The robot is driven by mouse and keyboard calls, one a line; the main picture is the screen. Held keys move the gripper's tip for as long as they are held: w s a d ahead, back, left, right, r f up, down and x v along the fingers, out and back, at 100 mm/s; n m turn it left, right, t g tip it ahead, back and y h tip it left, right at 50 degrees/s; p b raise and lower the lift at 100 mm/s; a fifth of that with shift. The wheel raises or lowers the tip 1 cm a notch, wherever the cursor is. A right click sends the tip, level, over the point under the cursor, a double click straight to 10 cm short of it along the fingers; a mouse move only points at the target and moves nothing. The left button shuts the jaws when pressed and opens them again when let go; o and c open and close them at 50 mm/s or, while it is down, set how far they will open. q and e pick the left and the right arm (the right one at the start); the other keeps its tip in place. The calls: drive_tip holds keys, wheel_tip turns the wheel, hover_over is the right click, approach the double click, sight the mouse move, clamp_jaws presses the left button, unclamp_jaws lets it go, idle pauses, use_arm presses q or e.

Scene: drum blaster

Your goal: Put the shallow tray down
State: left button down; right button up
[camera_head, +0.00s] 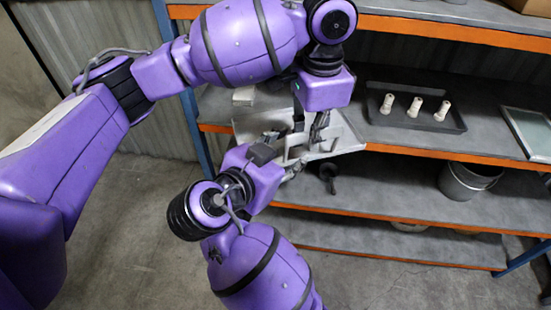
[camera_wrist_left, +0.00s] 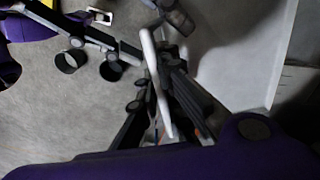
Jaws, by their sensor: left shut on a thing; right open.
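A pale shallow tray (camera_head: 345,138) is at the front of the shelf unit, partly hidden behind my arms. My left gripper (camera_head: 314,130) comes down from above and is shut on its thin pale wall. In the left wrist view the left fingers (camera_wrist_left: 165,75) close around this upright rim, with a broad pale face of the tray (camera_wrist_left: 235,50) to the right. My right gripper (camera_head: 285,162) is open beside the tray's near left side. It shows at upper left of the left wrist view, apart from the rim. Whether the tray touches the shelf is hidden.
A dark tray (camera_head: 377,117) with several white fittings stands on the upper shelf board (camera_head: 480,105), right of the pale tray. A framed panel (camera_head: 528,132) lies farther right. A bucket (camera_head: 462,183) and a black object (camera_head: 327,178) are on the board below. Orange beams edge the boards.

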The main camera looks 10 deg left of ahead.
drive_tip(key=shift+w+d+f, duration=0.1)
drive_tip(key=shift+w+d, duration=0.05)
drive_tip(key=shift+w, duration=0.2)
drive_tip(key=shift+c, duration=0.4)
clamp_jaws()
use_arm(q)
drive_tip(key=shift+w+a+r, duration=0.1)
drive_tip(key=shift+a, duration=0.1)
use_arm(e)
drive_tip(key=shift+d, duration=0.15)
drive_tip(key=shift+c, duration=0.6)
unclamp_jaws()
drive_tip(key=shift+o, duration=1)
